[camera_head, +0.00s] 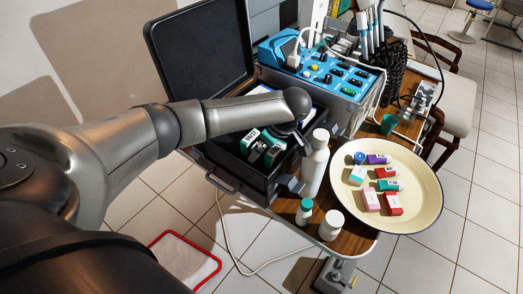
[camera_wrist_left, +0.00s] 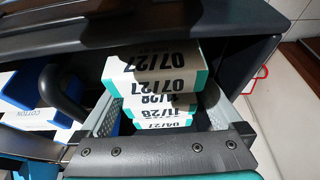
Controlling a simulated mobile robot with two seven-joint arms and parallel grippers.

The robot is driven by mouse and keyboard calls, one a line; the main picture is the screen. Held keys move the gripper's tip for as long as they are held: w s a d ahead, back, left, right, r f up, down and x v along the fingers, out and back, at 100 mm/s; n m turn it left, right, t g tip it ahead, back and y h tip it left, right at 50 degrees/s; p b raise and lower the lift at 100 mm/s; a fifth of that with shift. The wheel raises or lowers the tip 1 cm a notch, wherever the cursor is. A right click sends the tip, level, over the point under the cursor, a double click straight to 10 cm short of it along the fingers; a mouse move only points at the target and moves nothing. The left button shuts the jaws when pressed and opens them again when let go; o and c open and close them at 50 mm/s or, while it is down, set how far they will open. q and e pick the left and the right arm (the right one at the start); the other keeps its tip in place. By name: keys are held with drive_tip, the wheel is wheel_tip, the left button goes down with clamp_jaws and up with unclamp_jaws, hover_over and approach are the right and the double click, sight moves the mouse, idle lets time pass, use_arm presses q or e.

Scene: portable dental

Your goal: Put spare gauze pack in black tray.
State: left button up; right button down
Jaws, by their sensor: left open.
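A stack of white packs with teal edges and printed dates (camera_wrist_left: 152,75) stands inside a dark container in the left wrist view. I cannot tell which one is the spare gauze pack. My left gripper (camera_wrist_left: 160,92) is open, with its grey pads on either side of the stack. White-and-teal packs (camera_head: 249,140) also show in the head view, in the open black case (camera_head: 232,182) below my left wrist. My left fingertips are hard to make out there. I see no separate black tray that I can identify for sure. My right gripper is not in view.
The raised case lid (camera_head: 195,45) stands behind my left arm. A white bottle (camera_head: 315,165) and small jars (camera_head: 332,224) stand close to the case's right. A cream dish (camera_head: 425,205) holds several small boxes. A blue control unit (camera_head: 320,75) is behind. Cotton packaging (camera_wrist_left: 35,118) lies left of the stack.

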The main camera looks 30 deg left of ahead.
use_arm(q)
drive_tip(key=p+v, duration=0.3)
drive_tip(key=v, duration=0.8)
drive_tip(key=shift+d+r, duration=0.15)
drive_tip(key=shift+r, duration=0.2)
